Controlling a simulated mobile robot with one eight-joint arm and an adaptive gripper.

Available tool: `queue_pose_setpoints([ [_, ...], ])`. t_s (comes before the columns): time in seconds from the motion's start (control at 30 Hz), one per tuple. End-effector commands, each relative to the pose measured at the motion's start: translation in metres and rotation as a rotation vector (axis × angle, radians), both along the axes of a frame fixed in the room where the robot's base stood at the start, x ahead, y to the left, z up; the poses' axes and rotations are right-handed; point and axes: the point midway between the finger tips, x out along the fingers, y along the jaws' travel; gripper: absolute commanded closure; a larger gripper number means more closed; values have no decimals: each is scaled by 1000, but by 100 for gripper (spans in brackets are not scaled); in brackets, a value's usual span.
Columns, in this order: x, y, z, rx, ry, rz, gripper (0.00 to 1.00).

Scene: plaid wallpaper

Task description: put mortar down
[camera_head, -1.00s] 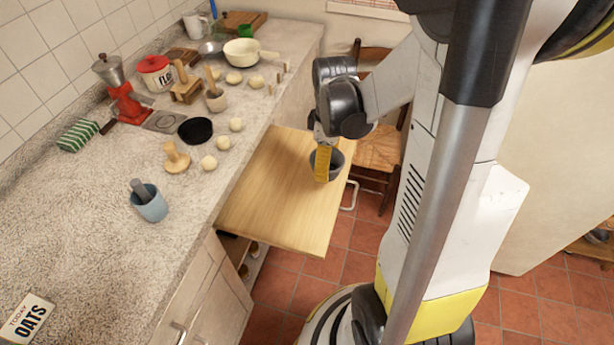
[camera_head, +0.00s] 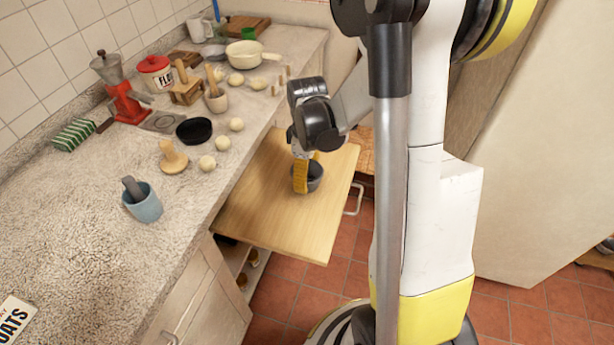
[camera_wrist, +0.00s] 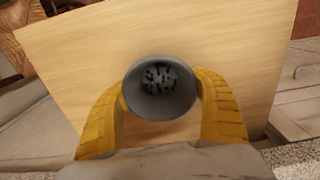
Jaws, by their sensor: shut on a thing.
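A dark grey mortar (camera_head: 315,176) is between the yellow fingers of my gripper (camera_head: 306,174), over the wooden pull-out board (camera_head: 265,215). In the wrist view the mortar (camera_wrist: 160,112) is seen from above, with dark specks inside. The fingers of my gripper (camera_wrist: 163,88) are shut on its left and right sides. The board (camera_wrist: 230,45) lies beneath it. I cannot tell whether the mortar's base touches the board.
The counter (camera_head: 75,225) holds a blue mortar with pestle (camera_head: 143,205), a dark shallow bowl (camera_head: 194,130), pale dough balls (camera_head: 207,162) and a red grinder (camera_head: 122,100). A chair (camera_head: 366,145) stands behind the board. The board's near part is clear.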

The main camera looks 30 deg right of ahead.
Motion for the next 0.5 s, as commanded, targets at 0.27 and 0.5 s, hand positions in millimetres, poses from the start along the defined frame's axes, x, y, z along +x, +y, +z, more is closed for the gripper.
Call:
queue_pose_setpoints([
  [0.27,0,0,-3,0,0,0,4],
  [0.5,0,0,-3,0,0,0,4],
])
